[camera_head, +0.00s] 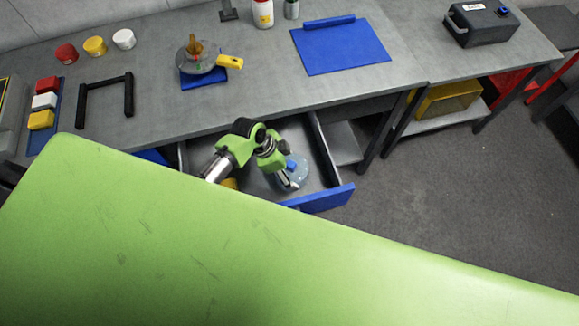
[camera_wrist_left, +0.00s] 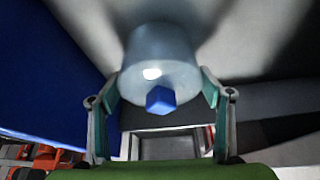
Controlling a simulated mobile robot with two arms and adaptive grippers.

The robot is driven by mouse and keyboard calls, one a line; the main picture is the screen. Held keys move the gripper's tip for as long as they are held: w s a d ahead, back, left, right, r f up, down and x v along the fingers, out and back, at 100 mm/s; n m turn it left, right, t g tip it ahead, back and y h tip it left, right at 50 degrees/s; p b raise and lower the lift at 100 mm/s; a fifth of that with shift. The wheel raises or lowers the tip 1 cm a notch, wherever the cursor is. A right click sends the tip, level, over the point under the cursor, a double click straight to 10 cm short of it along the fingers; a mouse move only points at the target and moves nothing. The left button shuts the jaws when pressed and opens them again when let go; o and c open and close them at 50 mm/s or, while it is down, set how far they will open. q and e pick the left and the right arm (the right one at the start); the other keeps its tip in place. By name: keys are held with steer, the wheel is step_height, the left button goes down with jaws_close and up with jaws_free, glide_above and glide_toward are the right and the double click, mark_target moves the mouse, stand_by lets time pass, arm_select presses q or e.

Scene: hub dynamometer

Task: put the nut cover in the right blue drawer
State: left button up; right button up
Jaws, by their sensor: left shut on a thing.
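The nut cover looks like a translucent bluish cup with a blue block on its end. It shows at my left gripper in the head view (camera_head: 302,172) and in the left wrist view (camera_wrist_left: 160,55). My left gripper (camera_head: 289,180) is shut on it, with one finger on each side in the left wrist view (camera_wrist_left: 160,112). The right blue drawer (camera_head: 328,198) is pulled open, and gripper and cover are over or inside it. I cannot tell whether the cover touches the drawer floor. My right gripper is not in view.
A yellow thing (camera_head: 229,184) shows in the drawer, partly hidden by my left arm. Another blue front (camera_head: 152,156) shows to the left. The grey workbench (camera_head: 250,95) above carries a blue mat (camera_head: 342,50), a round fixture (camera_head: 202,60) and several colored caps.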

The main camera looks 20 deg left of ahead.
arm_select(q)
steer(key=shift+f, duration=0.2)
steer(key=o, duration=1.1)
steer(key=shift+r, duration=0.1)
steer(key=shift+r, duration=0.3)
steer(key=shift+a+r, duration=0.15)
steer(key=shift+r, duration=0.1)
steer(key=v, duration=1.1)
steer(key=shift+r, duration=0.1)
